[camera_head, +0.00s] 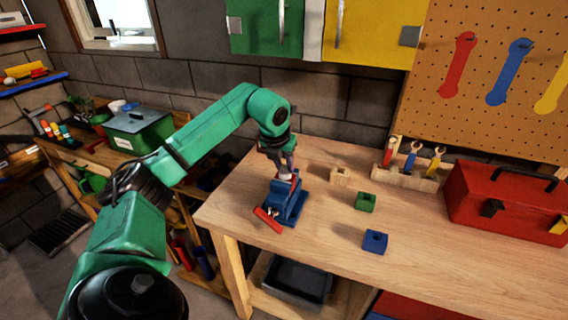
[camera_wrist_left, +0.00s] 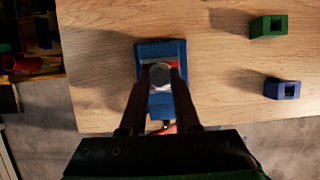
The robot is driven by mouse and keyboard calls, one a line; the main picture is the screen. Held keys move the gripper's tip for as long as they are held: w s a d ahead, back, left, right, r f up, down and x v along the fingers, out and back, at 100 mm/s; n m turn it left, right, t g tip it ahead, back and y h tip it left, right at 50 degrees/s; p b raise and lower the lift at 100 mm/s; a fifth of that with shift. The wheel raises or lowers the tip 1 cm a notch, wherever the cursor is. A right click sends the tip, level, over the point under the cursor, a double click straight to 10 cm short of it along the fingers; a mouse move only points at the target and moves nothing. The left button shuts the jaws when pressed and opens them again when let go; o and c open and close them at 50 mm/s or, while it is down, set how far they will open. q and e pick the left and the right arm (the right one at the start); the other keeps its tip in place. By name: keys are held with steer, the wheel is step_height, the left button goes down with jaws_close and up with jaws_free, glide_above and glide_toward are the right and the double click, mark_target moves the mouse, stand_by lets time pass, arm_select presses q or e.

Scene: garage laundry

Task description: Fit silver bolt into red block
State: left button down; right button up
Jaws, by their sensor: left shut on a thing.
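My left gripper (camera_head: 287,172) points down over the blue vise (camera_head: 291,205) at the left end of the workbench. In the left wrist view my left gripper (camera_wrist_left: 159,82) is shut on the silver bolt (camera_wrist_left: 159,73), whose round head shows between the fingertips. The red block (camera_wrist_left: 145,67) shows only as thin red edges around the bolt head, between the jaws of the blue vise (camera_wrist_left: 160,48). The bolt is right above or in the block; its shank is hidden, so I cannot tell how deep it sits. My right gripper is out of view.
Loose on the workbench (camera_head: 470,252) are a wooden block (camera_head: 341,175), a green block (camera_head: 365,202) and a blue block (camera_head: 375,242). A tool rack (camera_head: 405,180) and a red toolbox (camera_head: 508,205) stand behind. The vise's red handle (camera_head: 267,220) sticks out in front.

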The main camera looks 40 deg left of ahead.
arm_select(q)
steer(key=c, duration=0.6)
jaws_free()
steer(key=shift+o, duration=0.2)
steer(key=shift+r, duration=0.1)
steer(key=v, duration=1.4)
steer(key=shift+r+b, duration=0.2)
steer(key=shift+b, duration=0.2)
steer(key=shift+d+f, duration=0.1)
